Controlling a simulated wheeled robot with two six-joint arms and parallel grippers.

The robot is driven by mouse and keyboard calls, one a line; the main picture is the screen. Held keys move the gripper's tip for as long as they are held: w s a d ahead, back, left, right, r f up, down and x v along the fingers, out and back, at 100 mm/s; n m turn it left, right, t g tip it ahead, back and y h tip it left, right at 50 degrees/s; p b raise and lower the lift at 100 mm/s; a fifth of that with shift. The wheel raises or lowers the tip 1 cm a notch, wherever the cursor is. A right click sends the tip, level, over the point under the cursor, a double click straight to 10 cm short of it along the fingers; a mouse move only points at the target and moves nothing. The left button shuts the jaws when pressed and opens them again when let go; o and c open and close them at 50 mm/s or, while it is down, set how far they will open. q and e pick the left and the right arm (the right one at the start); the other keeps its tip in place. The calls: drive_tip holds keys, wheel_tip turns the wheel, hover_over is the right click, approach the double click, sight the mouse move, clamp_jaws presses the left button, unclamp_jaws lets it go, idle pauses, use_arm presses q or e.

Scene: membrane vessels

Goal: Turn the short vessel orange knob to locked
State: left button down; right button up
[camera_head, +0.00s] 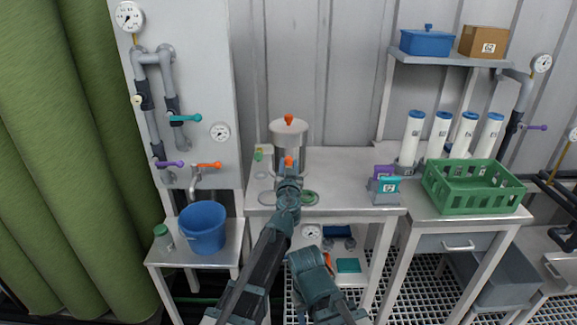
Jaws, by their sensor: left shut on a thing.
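The short vessel (289,136) is a squat grey-white cylinder standing upright on the middle bench. A small orange knob (289,118) sits on top of its lid. A second orange piece (289,161) shows low on its front, right at my left gripper (289,167). My left gripper is shut on this lower orange piece, and its jaws partly hide it. My left arm reaches up from the bottom and covers part of the bench front. My right arm shows at bottom centre, and its jaws cannot be made out.
A green ring (310,197) lies right of my left gripper. Small purple and teal boxes (385,187) stand at the bench's right, beside a green crate (475,187) and white cylinders (411,138). A blue bucket (202,229) stands at left. The bench behind the boxes is clear.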

use_arm(q)
drive_tip(key=shift+m, duration=0.3)
drive_tip(key=m, duration=0.3)
drive_tip(key=shift+m, duration=0.3)
drive_tip(key=m, duration=0.9)
drive_tip(key=shift+m, duration=2.3)
drive_tip(key=shift+s, duration=0.1)
drive_tip(key=c, duration=0.5)
unclamp_jaws()
